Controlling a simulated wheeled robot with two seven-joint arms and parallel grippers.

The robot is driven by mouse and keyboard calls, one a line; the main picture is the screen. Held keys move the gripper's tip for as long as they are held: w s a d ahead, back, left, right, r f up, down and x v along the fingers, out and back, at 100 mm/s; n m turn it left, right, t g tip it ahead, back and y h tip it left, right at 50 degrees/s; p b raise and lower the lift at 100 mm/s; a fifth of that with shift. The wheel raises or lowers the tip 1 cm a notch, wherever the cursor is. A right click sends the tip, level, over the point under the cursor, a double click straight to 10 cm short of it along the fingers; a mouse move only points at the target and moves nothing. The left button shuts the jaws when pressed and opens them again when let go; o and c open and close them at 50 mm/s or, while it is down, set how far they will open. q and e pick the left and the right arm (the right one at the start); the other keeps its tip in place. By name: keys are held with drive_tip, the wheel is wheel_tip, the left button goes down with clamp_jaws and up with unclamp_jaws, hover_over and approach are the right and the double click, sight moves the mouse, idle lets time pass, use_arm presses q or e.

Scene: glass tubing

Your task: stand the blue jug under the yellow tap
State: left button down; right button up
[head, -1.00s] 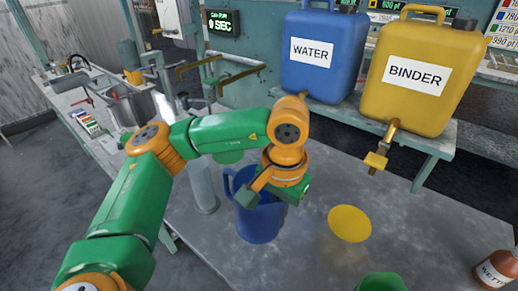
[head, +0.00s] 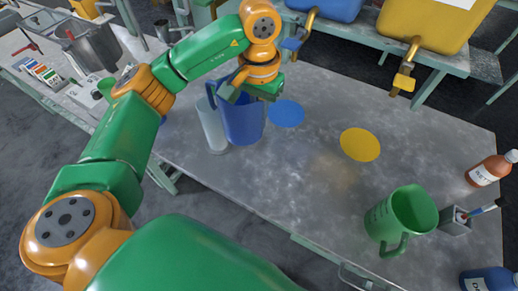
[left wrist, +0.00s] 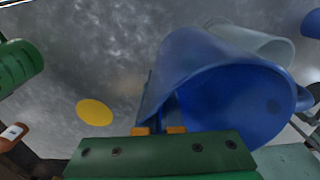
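The blue jug (head: 242,125) is upright beside the clear glass cylinder, left of the blue disc. My left gripper (head: 240,88) is at its rim. In the left wrist view the gripper's orange fingertips (left wrist: 158,131) sit close on either side of the jug's wall (left wrist: 225,100), shut on it, with the handle on the far side. I cannot tell whether the jug's base touches the table. The yellow tap (head: 403,80) hangs from the yellow container over the far side of the table. A yellow disc (head: 360,144) marks the table near it, and nothing stands on it. My right gripper is out of view.
The glass cylinder (head: 212,128) stands close at the jug's left. A blue disc (head: 286,113) lies near the blue tap (head: 292,43). The middle table is clear.

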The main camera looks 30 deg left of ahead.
sight(260, 136)
use_arm(q)
wheel_tip(260, 136, down, 7)
drive_tip(key=shift+d+r+p, duration=0.1)
drive_tip(key=shift+d+p, duration=0.05)
drive_tip(key=shift+p, duration=0.55)
wheel_tip(260, 136, down, 4)
drive_tip(key=shift+r+p, duration=0.1)
drive_tip(key=shift+p, duration=0.2)
drive_tip(key=shift+f, duration=0.4)
drive_tip(key=shift+f, duration=0.1)
drive_tip(key=shift+f+b, duration=0.15)
drive_tip(key=shift+b, duration=0.15)
drive_tip(key=c, duration=1.1)
unclamp_jaws()
drive_tip(key=shift+r, duration=0.2)
